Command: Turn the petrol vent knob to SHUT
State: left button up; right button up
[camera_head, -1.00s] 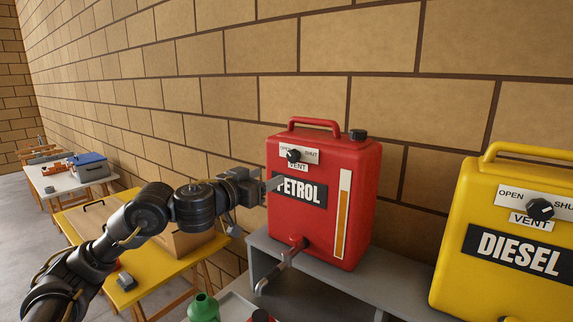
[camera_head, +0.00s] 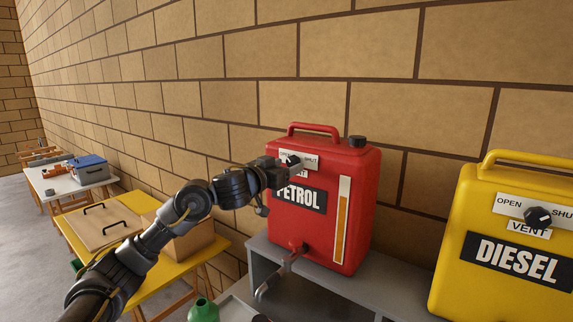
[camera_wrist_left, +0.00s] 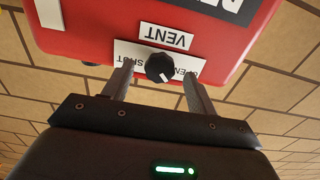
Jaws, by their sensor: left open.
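The red petrol can (camera_head: 322,235) stands on the grey shelf, with a PETROL label, an OPEN/SHUT plate and a VENT tag. Its black vent knob (camera_head: 293,160) is partly covered by my left gripper (camera_head: 287,168) in the head view. In the left wrist view, which shows the can upside down, the knob (camera_wrist_left: 159,67) lies between the two fingertips of my open left gripper (camera_wrist_left: 158,76), with a gap on each side. The knob's white mark points towards the OPEN side of the plate (camera_wrist_left: 130,55). My right gripper is not in view.
A yellow diesel can (camera_head: 450,215) with its own vent knob (camera_head: 538,217) stands to the right. A tap (camera_head: 285,265) sticks out low on the petrol can above the grey shelf (camera_head: 345,293). A yellow table (camera_head: 190,262) with boxes is at left; a brick wall is behind.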

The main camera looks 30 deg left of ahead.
pick_arm(q)
jog(key=shift+w, duration=0.3)
jog(key=c, duration=1)
